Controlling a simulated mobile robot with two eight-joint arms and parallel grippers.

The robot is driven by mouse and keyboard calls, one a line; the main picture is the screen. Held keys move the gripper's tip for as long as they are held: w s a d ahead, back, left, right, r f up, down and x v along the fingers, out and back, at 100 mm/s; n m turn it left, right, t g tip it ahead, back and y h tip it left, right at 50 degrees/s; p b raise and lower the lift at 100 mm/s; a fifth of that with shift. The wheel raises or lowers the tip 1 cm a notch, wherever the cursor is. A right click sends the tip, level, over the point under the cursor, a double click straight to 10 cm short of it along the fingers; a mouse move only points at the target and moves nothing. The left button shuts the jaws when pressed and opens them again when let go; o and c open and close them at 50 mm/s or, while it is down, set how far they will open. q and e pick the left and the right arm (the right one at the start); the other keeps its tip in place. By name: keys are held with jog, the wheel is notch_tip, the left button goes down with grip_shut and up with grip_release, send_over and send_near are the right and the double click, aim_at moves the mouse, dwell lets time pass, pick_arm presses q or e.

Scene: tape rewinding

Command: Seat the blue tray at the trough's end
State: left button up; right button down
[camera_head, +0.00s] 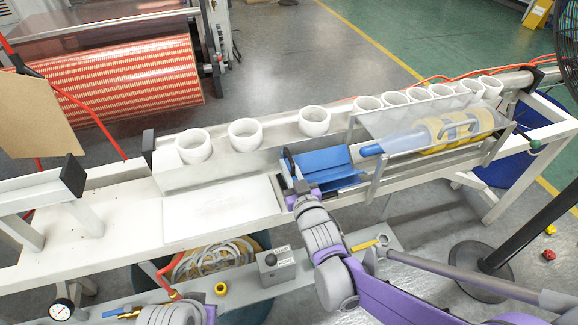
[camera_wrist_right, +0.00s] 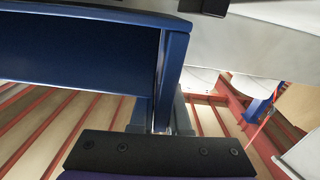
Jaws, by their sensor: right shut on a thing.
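The blue tray (camera_head: 332,166) sits at the left end of the trough (camera_head: 440,153), beside the tip of the blue tube (camera_head: 400,139) lying there. I cannot tell whether the tray touches the trough. My right gripper (camera_head: 299,182) is at the tray's left end and shut on it. In the right wrist view, the tray (camera_wrist_right: 80,58) fills the upper left, and its end wall runs down between the fingers of the gripper (camera_wrist_right: 162,122).
White rings (camera_head: 314,121) stand along the rail behind the tray, several more at the right. A bare white plate (camera_head: 220,208) lies left of the tray. A grey switch box (camera_head: 277,268) is on the lower shelf. Yellow rolls (camera_head: 455,128) lie in the trough under a clear cover.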

jog(key=shift+f+b, duration=0.6)
jog(key=shift+f, duration=0.15)
dwell(1.9)
jog(key=c, duration=0.8)
grip_release()
jog(key=v, duration=1)
jog(key=shift+s+d+p, duration=0.1)
jog(key=shift+s+p, duration=0.2)
jog(key=shift+s, duration=0.1)
